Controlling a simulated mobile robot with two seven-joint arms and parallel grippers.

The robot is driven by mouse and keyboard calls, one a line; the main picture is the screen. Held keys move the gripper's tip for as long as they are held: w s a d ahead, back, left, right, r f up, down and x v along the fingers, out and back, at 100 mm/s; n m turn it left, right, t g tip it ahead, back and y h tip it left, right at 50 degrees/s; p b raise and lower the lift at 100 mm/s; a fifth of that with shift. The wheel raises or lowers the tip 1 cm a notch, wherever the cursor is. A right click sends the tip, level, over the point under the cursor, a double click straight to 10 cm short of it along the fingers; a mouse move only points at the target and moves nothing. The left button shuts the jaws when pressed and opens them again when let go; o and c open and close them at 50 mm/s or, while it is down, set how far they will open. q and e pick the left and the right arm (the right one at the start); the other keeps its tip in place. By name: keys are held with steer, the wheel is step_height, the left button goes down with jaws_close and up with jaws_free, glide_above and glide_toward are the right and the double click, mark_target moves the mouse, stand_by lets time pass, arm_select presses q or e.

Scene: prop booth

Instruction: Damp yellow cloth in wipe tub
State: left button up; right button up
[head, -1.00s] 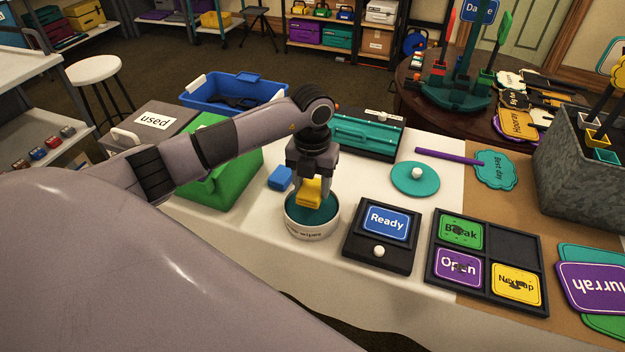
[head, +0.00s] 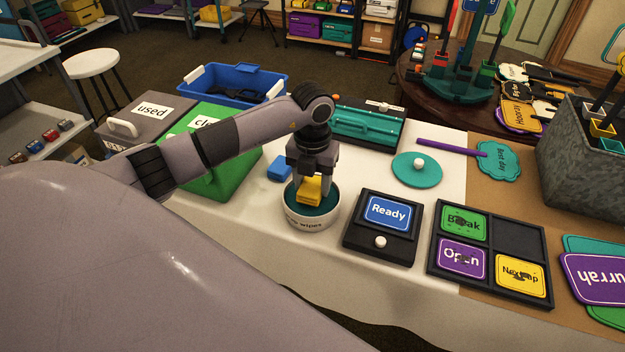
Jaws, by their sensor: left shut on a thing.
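The yellow cloth (head: 309,191) is a folded block in the jaws of my left gripper (head: 313,186). The gripper points down and is shut on it. The wipe tub (head: 312,222) is a round white tub with dark lettering and a teal inside, at the front of the white table. The cloth is at the tub's opening, its lower part within the rim in the picture. I cannot tell whether it touches the teal inside. My right gripper is not in view.
A blue block (head: 280,168) lies behind the tub. A teal lid (head: 416,169) with a white knob and a black stand with a "Ready" card (head: 388,213) are to the right. A green box (head: 222,180) and a grey "used" box (head: 150,122) stand left.

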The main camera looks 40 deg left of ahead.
mark_target(313, 183)
arm_select(q)
steer(key=shift+f+b, duration=0.3)
steer(key=shift+f, duration=0.25)
stand_by(1.2)
steer(key=shift+r+p, duration=2.75)
steer(key=shift+r, duration=0.85)
steer(key=m, duration=0.2)
steer(key=d+r+m, duration=0.1)
steer(key=m, duration=0.1)
steer(key=d+r+m, duration=0.1)
steer(key=m, duration=0.1)
steer(key=shift+s+m, duration=0.2)
steer(key=shift+m, duration=0.2)
steer(key=s+d+r+m, duration=0.3)
steer(key=m, duration=1.3)
steer(key=s+d+r+m, duration=0.3)
steer(key=m, duration=1.3)
steer(key=shift+s+d+r+m, duration=0.15)
steer(key=shift+d+r+m, duration=0.15)
steer(key=shift+r, duration=0.05)
